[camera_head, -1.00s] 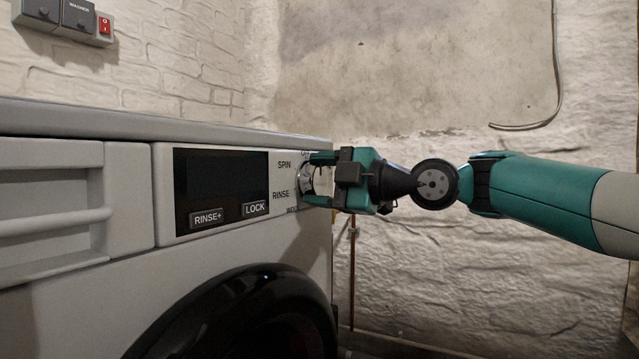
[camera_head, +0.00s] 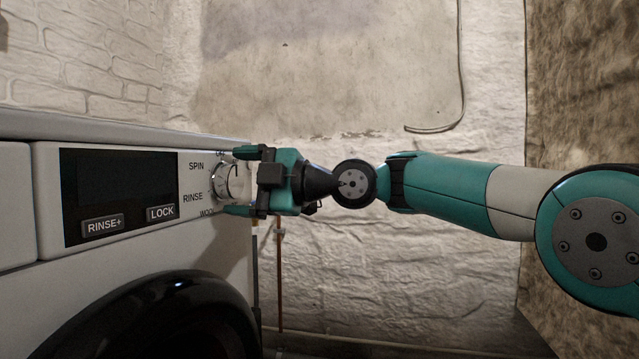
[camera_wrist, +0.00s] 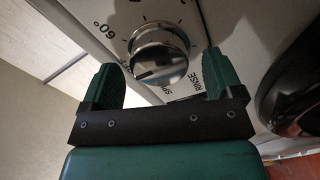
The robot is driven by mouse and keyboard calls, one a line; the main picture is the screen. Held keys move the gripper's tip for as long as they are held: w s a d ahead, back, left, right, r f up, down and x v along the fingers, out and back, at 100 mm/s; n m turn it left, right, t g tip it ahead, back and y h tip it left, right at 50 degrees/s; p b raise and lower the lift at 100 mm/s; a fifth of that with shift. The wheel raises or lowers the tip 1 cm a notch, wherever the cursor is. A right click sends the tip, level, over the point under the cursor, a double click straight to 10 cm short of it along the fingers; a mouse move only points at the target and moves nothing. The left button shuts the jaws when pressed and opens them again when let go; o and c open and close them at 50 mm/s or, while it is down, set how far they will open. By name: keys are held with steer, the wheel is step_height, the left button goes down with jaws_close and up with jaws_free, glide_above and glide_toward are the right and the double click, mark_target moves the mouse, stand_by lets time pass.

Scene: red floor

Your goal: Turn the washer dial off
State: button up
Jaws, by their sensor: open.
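The washer dial (camera_head: 227,181) is a round chrome knob on the right end of the washer's front panel, with SPIN, RINSE and WOOL labels to its left. An OFF label above it is partly hidden by a finger. In the wrist view the dial (camera_wrist: 158,55) shows between and just beyond the fingertips, with a dark mark on its face. My gripper (camera_head: 236,181) is open in front of the dial, one finger above and one below it. In the wrist view my gripper (camera_wrist: 162,80) has green fingers on either side of the knob. Whether either finger touches it I cannot tell.
The washer panel (camera_head: 50,190) holds a dark display (camera_head: 118,185) with RINSE+ and LOCK buttons. The round black door (camera_head: 180,315) is below. A rough wall (camera_head: 420,290) stands behind my arm, and another wall (camera_head: 585,110) is at the right.

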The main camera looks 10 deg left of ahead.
steer(key=s+d+p, duration=0.1)
steer(key=d+p, duration=0.1)
steer(key=d, duration=1.4)
steer(key=shift+s, duration=0.15)
steer(key=shift+d, duration=0.1)
steer(key=s+d+f+m+g+h+p, duration=0.1)
steer(key=s+d+f+m+h+p, duration=0.2)
steer(key=s+d+m+h+p, duration=0.65)
steer(key=s+d+f+m+g+h+p, duration=0.15)
steer(key=s+d+m+h+p, duration=0.45)
steer(key=s+d+m, duration=0.7)
steer(key=s+a+r+m+y+p, duration=0.1)
steer(key=r+p, duration=1.6)
steer(key=p, duration=0.1)
steer(key=s+a+r+p, duration=0.1)
steer(key=s+r+p, duration=0.1)
steer(key=r+p, duration=1.6)
steer(key=shift+s+a+m+t+y+p, duration=0.2)
steer(key=shift+a+m+t+y+p, duration=0.2)
steer(key=shift+p, duration=0.2)
